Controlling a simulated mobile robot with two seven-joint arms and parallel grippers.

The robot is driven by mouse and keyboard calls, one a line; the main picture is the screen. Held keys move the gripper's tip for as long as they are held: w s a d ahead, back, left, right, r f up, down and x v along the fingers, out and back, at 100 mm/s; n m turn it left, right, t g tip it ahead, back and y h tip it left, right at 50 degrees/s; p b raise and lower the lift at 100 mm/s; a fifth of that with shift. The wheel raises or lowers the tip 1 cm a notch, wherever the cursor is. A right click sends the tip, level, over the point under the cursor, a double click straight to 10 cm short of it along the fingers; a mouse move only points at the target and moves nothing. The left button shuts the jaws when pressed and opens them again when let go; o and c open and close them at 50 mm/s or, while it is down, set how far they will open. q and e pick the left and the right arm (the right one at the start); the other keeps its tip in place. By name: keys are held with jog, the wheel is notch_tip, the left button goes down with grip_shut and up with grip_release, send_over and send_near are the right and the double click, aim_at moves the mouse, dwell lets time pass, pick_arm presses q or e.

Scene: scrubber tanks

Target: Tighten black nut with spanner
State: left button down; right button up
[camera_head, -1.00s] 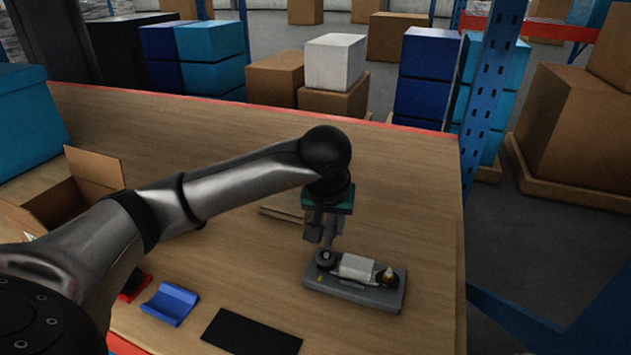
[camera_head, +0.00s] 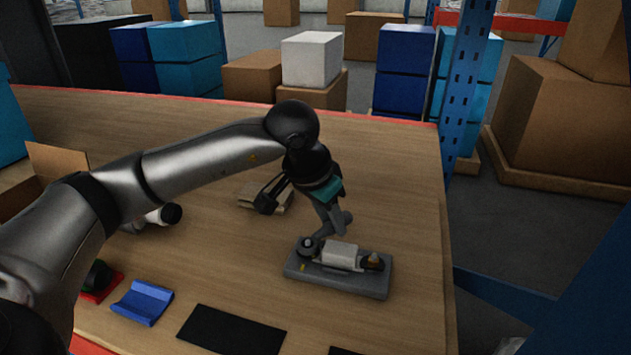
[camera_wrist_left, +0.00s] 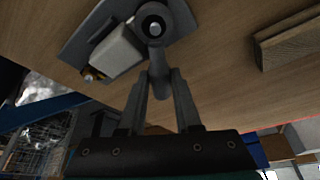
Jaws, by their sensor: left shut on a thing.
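The grey scrubber-like unit (camera_head: 340,278) lies on the wooden table, with a white block (camera_head: 340,255) on top. The black nut (camera_head: 306,244) sits at its left end, around a bolt. The nut also shows at the top of the left wrist view (camera_wrist_left: 153,20). My left gripper (camera_head: 334,226) is tilted just above the unit and shut on the grey spanner (camera_wrist_left: 156,60). The spanner's head is at the nut; I cannot tell how fully it fits around it. My right gripper is not in view.
A brass-tipped fitting (camera_head: 374,260) stands at the unit's right end. A blue holder (camera_head: 143,302), a black mat (camera_head: 232,330) and a red-based part (camera_head: 98,282) lie near the front edge. Wooden pieces (camera_head: 252,196) lie behind my gripper. The table right of the unit is clear.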

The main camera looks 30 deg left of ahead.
pick_arm(q)
jog(key=shift+s+a+f, duration=0.1)
jog(key=shift+s+f, duration=0.15)
jog(key=shift+f, duration=0.05)
jog(key=shift+w+a+n+y+b, duration=0.1)
jog(key=shift+a+n+y+b, duration=0.25)
jog(key=shift+n, duration=0.35)
jog(key=shift+d+r, duration=0.15)
jog(key=shift+r+p, duration=1)
jog(key=shift+r, duration=0.95)
jog(key=c, duration=1.2)
grip_release()
grip_shut()
